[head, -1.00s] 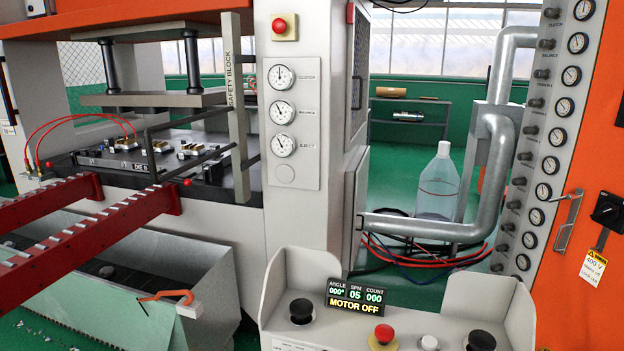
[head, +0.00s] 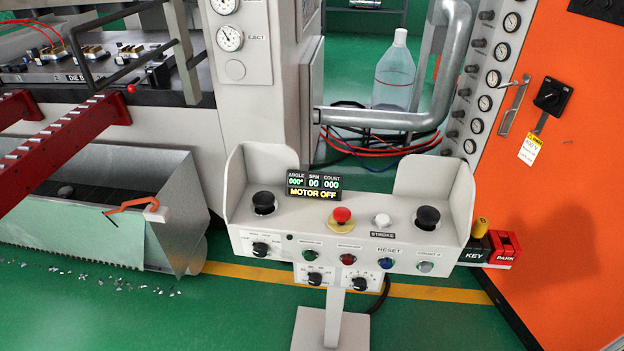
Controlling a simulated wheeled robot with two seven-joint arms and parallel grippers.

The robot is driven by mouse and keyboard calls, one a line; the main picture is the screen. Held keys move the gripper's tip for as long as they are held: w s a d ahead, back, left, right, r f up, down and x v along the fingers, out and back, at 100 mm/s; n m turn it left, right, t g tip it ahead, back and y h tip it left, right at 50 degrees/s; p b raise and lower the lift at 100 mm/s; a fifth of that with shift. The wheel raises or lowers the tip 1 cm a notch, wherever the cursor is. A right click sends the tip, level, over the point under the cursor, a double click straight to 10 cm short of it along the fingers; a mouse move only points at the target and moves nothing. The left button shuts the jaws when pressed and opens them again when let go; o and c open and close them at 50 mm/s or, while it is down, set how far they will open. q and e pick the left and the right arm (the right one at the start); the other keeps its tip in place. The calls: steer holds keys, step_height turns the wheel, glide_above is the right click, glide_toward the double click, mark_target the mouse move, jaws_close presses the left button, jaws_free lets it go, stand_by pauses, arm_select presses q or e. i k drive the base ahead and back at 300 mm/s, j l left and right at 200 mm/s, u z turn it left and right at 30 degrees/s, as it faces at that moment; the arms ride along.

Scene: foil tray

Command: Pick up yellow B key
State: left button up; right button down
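The yellow B key (head: 480,227) is a small yellow piece with a dark "B" on it. It stands upright in a black holder marked "KEY" (head: 475,254) at the right side of the control console. A red block marked "PARK" (head: 504,248) sits just right of it. Neither of my grippers shows in the head view.
The grey control console (head: 345,230) stands on a post, with black, red and white buttons on top. An orange cabinet (head: 570,180) rises close behind and right of the key holder. A scrap bin (head: 170,215) is at the left. Green floor in front is mostly clear.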

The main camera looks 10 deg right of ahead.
mark_target(481, 224)
steer(key=z, duration=1.4)
